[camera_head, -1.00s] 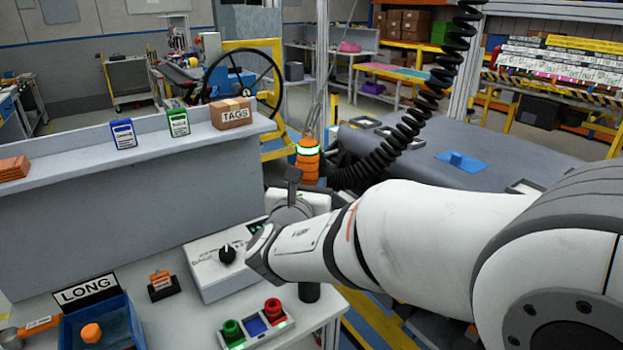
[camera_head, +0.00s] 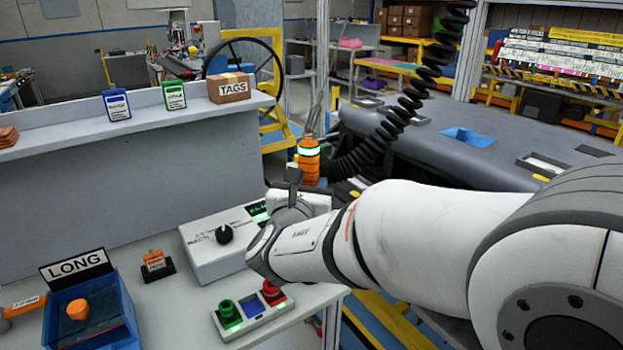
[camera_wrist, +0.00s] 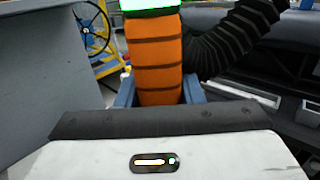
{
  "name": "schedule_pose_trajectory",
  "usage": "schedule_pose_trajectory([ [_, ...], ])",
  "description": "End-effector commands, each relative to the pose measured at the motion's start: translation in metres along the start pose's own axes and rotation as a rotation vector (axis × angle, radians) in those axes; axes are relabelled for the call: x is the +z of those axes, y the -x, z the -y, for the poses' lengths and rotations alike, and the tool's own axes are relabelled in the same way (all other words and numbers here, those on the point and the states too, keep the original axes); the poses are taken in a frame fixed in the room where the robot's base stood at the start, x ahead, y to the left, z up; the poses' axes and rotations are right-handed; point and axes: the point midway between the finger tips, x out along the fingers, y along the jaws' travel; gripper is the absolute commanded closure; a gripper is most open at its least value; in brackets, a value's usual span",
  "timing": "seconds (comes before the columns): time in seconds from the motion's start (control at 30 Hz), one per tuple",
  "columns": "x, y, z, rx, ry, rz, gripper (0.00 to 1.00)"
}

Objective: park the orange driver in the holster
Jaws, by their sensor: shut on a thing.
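The orange driver (camera_head: 309,162) stands upright above my wrist in the head view, with a lit green ring near its top and a black coiled hose beside it. It also fills the top middle of the wrist view (camera_wrist: 157,65), with dark bands around its body. My gripper (camera_wrist: 158,94) is shut on the driver, with a blue-grey finger on each side of it. In the head view my wrist hides most of the gripper. I cannot make out the holster in either current view.
A raised shelf carries a TAGS box (camera_head: 231,88). A dark dashboard module (camera_head: 430,140) lies behind my arm.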

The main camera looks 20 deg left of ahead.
Motion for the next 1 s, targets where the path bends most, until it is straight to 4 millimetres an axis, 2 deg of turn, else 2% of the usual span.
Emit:
schedule_pose_trajectory([
  [0.03, -0.007, 0.0, 0.0, 0.0, 0.001, 0.0, 1.0],
  [0.7, -0.051, 0.002, 0.001, -0.001, 0.001, 0.0, 1.0],
  [1.0, -0.065, 0.002, 0.001, -0.001, 0.001, 0.0, 1.0],
])
